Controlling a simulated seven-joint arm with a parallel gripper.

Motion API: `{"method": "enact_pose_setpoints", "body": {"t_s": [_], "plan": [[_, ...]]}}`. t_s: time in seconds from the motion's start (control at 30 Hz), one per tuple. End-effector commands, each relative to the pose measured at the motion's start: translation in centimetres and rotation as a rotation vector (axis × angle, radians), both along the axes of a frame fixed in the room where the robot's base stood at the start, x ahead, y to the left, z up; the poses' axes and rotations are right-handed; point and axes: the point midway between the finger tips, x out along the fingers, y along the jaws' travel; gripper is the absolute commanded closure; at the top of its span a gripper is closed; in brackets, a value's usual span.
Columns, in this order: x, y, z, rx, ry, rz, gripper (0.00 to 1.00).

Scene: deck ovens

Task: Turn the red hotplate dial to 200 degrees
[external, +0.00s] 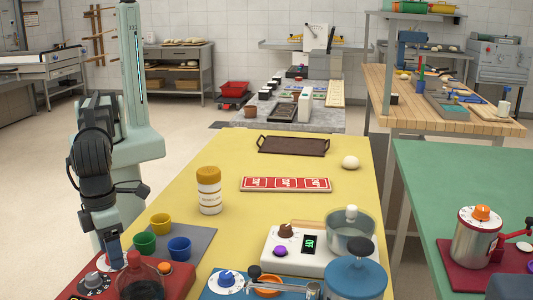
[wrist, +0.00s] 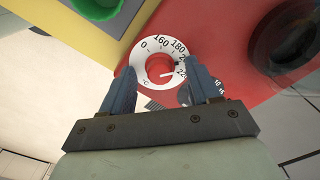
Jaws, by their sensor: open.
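The red hotplate (external: 179,284) stands at the near left of the yellow table; its red panel (wrist: 237,88) fills much of the wrist view. The dial has a white numbered disc (wrist: 150,47) and a red centre (wrist: 159,66). I can read 0, 160 and 180; a further number is partly hidden by the right finger. A thin dark mark runs from the centre towards the right. My gripper (wrist: 163,74) is open, its fingertips on either side of the dial's centre; I cannot tell whether they touch it. In the external view my gripper (external: 115,258) is over the hotplate's left part.
A second, grey dial (external: 91,281) is close by on the hotplate. A dark glass vessel (external: 140,281) stands just right of my gripper.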

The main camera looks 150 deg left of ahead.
Motion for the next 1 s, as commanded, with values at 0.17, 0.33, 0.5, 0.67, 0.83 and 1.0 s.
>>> {"method": "enact_pose_setpoints", "body": {"t_s": [0.17,0.33,0.5,0.67,0.83,1.0], "plan": [[0.0,0.0,0.3,0.0,0.0,0.0,0.39],[0.1,0.0,1.8,0.0,-0.001,0.0,0.39],[0.1,0.0,4.7,-0.001,-0.002,0.0,0.39],[0.2,0.0,7.7,-0.001,-0.003,0.0,0.39],[0.1,0.0,10.6,0.0,-0.002,0.0,0.39],[0.1,0.0,12.6,0.0,-0.001,0.0,0.39]]}}
